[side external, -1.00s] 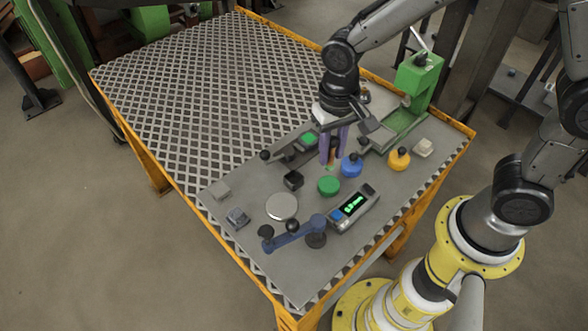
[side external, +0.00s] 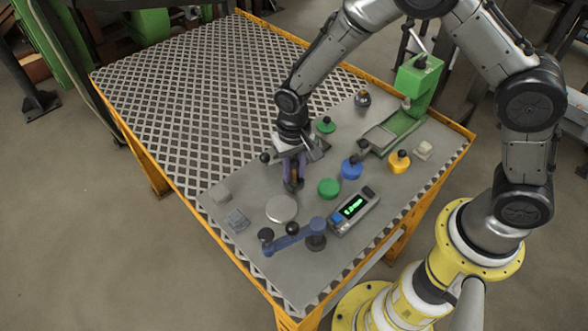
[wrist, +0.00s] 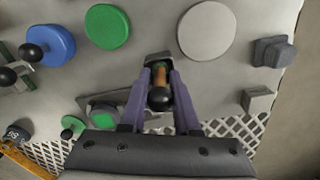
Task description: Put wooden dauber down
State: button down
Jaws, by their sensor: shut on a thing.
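My gripper (side external: 294,172) is low over the left part of the grey plate, with its purple fingers pointing down. It is shut on the wooden dauber. In the wrist view the dauber (wrist: 160,78) shows a brown wooden handle and a black ball end between the fingertips. A small dark block (wrist: 157,58) lies right at the dauber's far end. The block is mostly hidden behind the fingers in the side view. I cannot tell whether the dauber is inside the block, touching it or just above it.
A silver disc (side external: 281,208) and a green disc (side external: 329,188) lie near the gripper. A blue lever (side external: 290,238) and a display unit (side external: 353,210) stand at the front. Blue (side external: 351,168) and yellow (side external: 398,161) knobbed pieces are right. The meshed table (side external: 190,100) is clear.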

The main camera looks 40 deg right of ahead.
jog(key=shift+f, duration=0.15)
jog(key=c, duration=0.6)
grip_release()
jog(key=shift+c, duration=0.2)
